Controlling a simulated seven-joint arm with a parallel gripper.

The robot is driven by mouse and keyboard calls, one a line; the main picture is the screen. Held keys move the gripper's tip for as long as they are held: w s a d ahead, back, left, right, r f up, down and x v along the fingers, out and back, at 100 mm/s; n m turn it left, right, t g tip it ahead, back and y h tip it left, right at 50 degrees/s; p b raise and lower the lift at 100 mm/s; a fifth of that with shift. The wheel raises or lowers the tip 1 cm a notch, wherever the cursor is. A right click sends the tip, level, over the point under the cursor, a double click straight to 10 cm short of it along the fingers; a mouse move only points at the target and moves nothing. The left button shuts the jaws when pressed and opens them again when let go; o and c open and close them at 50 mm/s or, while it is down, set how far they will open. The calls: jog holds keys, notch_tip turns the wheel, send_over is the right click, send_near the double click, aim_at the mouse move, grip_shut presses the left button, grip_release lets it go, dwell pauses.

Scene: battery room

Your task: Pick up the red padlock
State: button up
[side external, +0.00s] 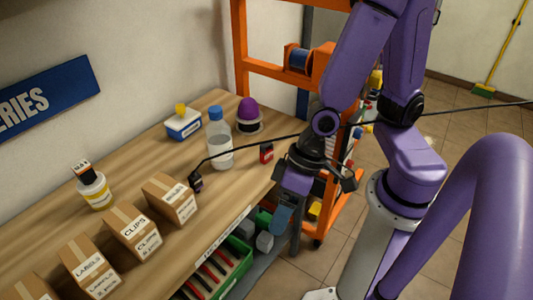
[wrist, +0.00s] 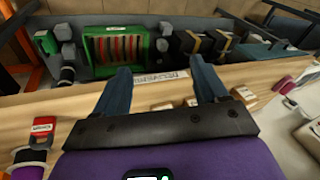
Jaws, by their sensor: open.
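The red padlock (side external: 266,152) is a small red block with a pale label near the front edge of the wooden bench, right of the clear bottle, in the side view. A red block with a white label, which looks like the same padlock (wrist: 41,127), lies at the left in the wrist view, well outside my fingers. My gripper (side external: 282,218) hangs by the bench's front edge, below and right of the padlock in the side picture. In the wrist view my gripper (wrist: 157,72) has its two blue fingers spread with nothing held between them.
A blue-capped bottle (side external: 219,142) and a purple dome (side external: 248,111) stand near the padlock. Cardboard boxes (side external: 133,232) line the bench's front to the left. Below is a shelf with a green crate (side external: 238,266). An orange rack (side external: 240,45) stands behind.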

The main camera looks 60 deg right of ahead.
jog(key=w+f+m+t, duration=0.3)
jog(key=w+f+m, duration=0.1)
jog(key=m+t+h, duration=0.4)
jog(key=t+h, duration=0.5)
jog(key=t, duration=0.2)
send_near(269, 152)
jog(key=w, duration=0.1)
jog(key=w+f, duration=0.1)
jog(key=w, duration=0.1)
jog(key=w+f, duration=0.1)
jog(key=w, duration=0.1)
jog(key=shift+d, duration=0.4)
jog(key=shift+d+n+t+y, duration=0.7)
jog(key=shift+n+t, duration=0.5)
jog(key=shift+w+d+r, duration=0.1)
jog(key=shift+w+d, duration=0.15)
jog(key=shift+w, duration=0.95)
jog(key=shift+w+d+f, duration=0.1)
jog(key=shift+w+d, duration=0.1)
jog(key=shift+w, duration=1.05)
jog(key=shift+w+d+r, duration=0.1)
jog(key=shift+w+d, duration=0.15)
jog(key=shift+w, duration=0.95)
jog(key=c, duration=1.1)
